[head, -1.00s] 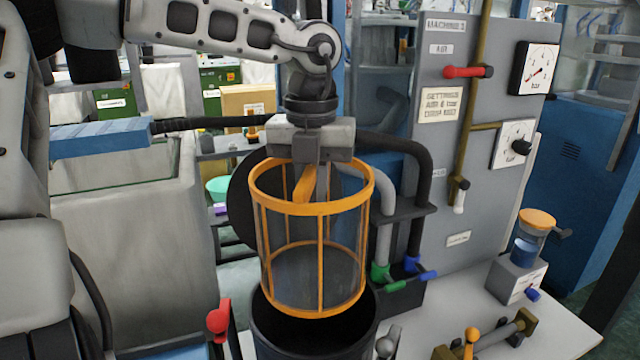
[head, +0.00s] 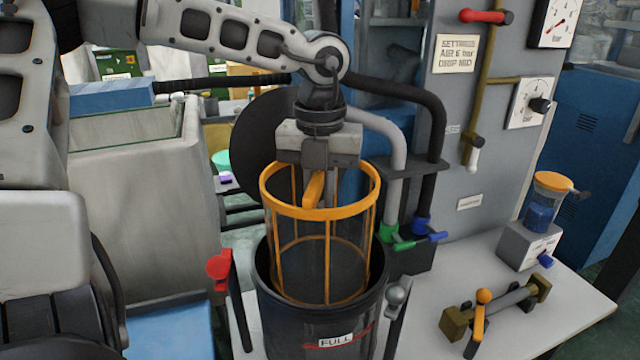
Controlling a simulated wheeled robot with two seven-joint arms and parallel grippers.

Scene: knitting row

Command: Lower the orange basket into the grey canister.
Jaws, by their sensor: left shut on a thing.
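The orange basket (head: 325,214) is a cylindrical cage with orange rims and ribs and grey mesh. It is upright, with its lower part inside the mouth of the dark grey canister (head: 290,322) and its upper rim above the canister's rim. My left gripper (head: 316,172) is above the basket, pointing down, shut on its orange handle. The canister has a FULL label (head: 336,340) on its front. My right gripper is not in view.
A red-knobbed lever (head: 219,268) and a grey-knobbed lever (head: 396,296) stand close on either side of the canister. Hoses with green and blue valve handles (head: 415,240) are behind it to the right. An orange-handled valve (head: 482,312) lies on the white table.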

